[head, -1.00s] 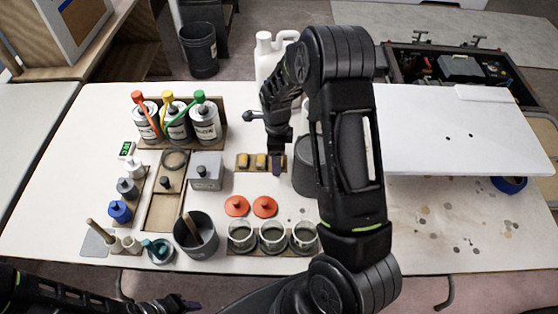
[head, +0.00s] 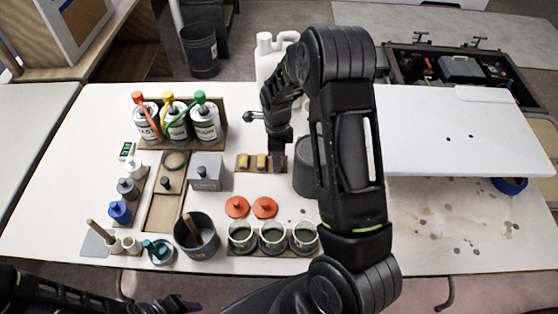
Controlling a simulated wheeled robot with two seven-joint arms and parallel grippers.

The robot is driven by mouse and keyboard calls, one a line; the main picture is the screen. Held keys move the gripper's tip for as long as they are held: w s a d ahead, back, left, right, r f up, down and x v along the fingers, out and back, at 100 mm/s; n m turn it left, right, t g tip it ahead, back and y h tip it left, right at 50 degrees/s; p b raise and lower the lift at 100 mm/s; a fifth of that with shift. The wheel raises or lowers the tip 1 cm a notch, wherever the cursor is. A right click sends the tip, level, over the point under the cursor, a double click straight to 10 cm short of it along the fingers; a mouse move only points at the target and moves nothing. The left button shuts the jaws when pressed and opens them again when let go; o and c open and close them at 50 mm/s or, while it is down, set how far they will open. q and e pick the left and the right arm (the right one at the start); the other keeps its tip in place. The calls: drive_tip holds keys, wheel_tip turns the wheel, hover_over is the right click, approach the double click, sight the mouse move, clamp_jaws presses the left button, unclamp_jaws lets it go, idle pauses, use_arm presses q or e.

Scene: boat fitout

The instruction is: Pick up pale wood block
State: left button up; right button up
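A small brown wooden tray (head: 250,170) lies near the middle of the table. Two small yellow-tan blocks show in it, a left one (head: 243,161) and a right one (head: 261,161). I cannot tell for sure which thing is the pale wood block; it may be one of these or be hidden by my gripper. My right gripper (head: 278,164) points down at the tray's right end, beside the right block. Its fingers look close together, and whether they hold anything is unclear. My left gripper (head: 185,305) is low at the bottom edge, away from the tray; its opening is unclear.
Behind my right arm stand a white jug (head: 264,60) and a grey tub (head: 304,178). Two orange lids (head: 237,206) and several glass jars (head: 242,235) sit in front of the tray. A grey box (head: 206,172) stands left. A white raised panel (head: 450,135) covers the right.

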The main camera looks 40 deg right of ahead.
drive_tip(key=shift+r, duration=0.1)
wheel_tip(320, 180, up, 10)
drive_tip(key=b, duration=0.1)
idle(0.3)
idle(0.4)
drive_tip(key=w+a+r+n, duration=0.2)
drive_tip(key=a+n, duration=0.6)
drive_tip(key=n, duration=0.4)
drive_tip(key=w+a+r+n, duration=0.2)
drive_tip(key=a+n, duration=0.6)
drive_tip(key=n, duration=0.5)
drive_tip(key=shift+a+r, duration=0.35)
drive_tip(key=shift+r, duration=0.35)
drive_tip(key=shift+w, duration=0.1)
